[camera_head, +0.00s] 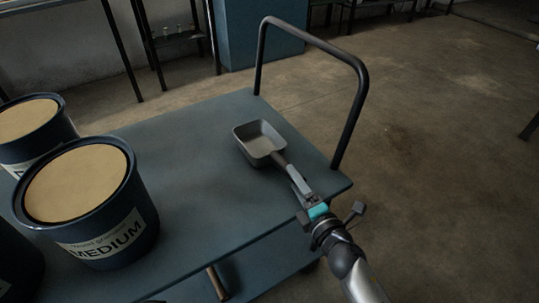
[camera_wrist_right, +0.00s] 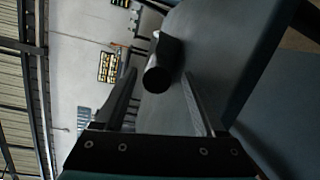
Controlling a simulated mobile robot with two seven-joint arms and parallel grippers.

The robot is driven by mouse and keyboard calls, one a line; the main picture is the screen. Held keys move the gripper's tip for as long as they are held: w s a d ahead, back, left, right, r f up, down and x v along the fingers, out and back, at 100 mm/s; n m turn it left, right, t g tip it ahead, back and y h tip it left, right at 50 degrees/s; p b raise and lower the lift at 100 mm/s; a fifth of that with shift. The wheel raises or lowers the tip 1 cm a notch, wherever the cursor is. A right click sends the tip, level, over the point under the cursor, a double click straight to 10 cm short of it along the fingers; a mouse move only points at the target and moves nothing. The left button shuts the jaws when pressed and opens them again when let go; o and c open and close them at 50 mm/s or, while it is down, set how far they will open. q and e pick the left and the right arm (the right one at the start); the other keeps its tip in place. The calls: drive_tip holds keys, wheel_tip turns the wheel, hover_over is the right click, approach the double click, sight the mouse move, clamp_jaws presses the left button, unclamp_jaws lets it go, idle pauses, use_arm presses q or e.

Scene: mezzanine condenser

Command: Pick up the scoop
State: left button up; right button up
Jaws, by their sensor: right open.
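The scoop (camera_head: 259,141) is grey with a square pan and lies on the blue cart top (camera_head: 195,135), near its right end. Its handle points toward the lower right, to my right gripper (camera_head: 297,180). In the right wrist view the round dark end of the scoop's handle (camera_wrist_right: 158,77) shows between the two spread fingers of the gripper (camera_wrist_right: 160,82), with a gap visible on the right side. The gripper is open. Whether a finger touches the handle, I cannot tell. My left gripper is not in view.
Dark buckets with tan contents stand on the cart's left; one is labelled MEDIUM (camera_head: 85,190). A black push handle (camera_head: 357,85) rises at the cart's right end. A lower shelf (camera_head: 265,268) shows beneath. The cart top between buckets and scoop is clear.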

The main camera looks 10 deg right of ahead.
sight(284, 165)
drive_tip(key=shift+w+a+f, duration=0.1)
drive_tip(key=shift+w, duration=0.6)
drive_tip(key=shift+w+a, duration=0.15)
drive_tip(key=shift+w, duration=0.25)
drive_tip(key=w, duration=0.3)
drive_tip(key=shift+a+b, duration=0.35)
drive_tip(key=shift+b, duration=0.05)
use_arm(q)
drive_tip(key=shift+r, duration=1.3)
use_arm(e)
drive_tip(key=shift+w+a, duration=0.15)
drive_tip(key=shift+w, duration=0.55)
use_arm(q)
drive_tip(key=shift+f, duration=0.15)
use_arm(e)
clamp_jaws()
